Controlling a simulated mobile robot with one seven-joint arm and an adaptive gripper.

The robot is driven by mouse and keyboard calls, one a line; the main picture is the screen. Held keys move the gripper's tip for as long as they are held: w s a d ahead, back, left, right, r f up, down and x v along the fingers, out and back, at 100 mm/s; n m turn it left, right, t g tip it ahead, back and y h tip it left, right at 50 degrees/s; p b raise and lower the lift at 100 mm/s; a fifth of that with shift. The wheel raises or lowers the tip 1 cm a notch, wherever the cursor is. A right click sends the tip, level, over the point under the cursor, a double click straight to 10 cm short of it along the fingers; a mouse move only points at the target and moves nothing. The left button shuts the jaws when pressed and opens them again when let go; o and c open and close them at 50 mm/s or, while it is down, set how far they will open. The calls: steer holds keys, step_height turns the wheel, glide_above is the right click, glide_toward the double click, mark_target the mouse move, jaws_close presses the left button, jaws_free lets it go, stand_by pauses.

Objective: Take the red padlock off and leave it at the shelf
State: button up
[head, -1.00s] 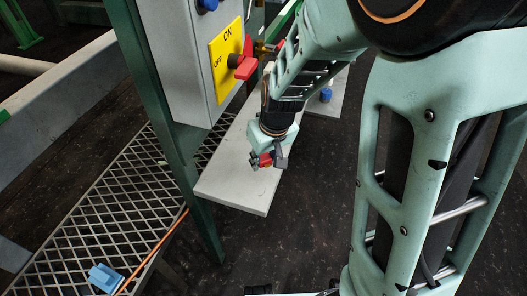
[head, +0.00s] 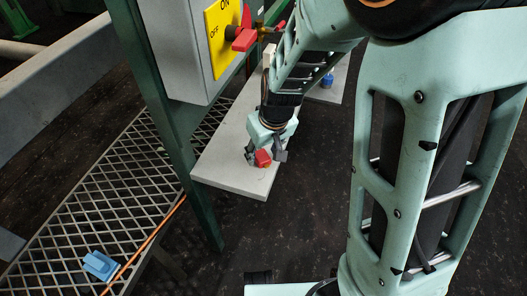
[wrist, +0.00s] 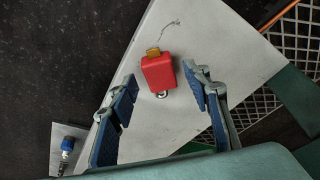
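The red padlock (wrist: 158,73), with a brass-coloured end and a small metal ring at the other end, appears to lie on the light grey shelf (wrist: 140,140). In the head view the padlock (head: 263,158) is low over the shelf (head: 220,165), near its front edge. My gripper (wrist: 160,76) is open, with one blue-padded finger on each side of the padlock. Gaps show between the padlock and both fingers. In the head view my gripper (head: 265,155) points down at the shelf, partly hiding its surface.
A grey switch box with a yellow ON/OFF plate (head: 222,38) and red handle (head: 244,37) stands above the shelf, beside a green post (head: 160,100). A blue-topped item (head: 327,81) stands farther back. A blue block (head: 101,265) lies on the mesh grating (head: 85,215).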

mark_target(267, 166)
steer(key=a+v, duration=0.1)
steer(key=v, duration=0.6)
steer(key=shift+d+r, duration=0.3)
steer(key=shift+d, duration=0.25)
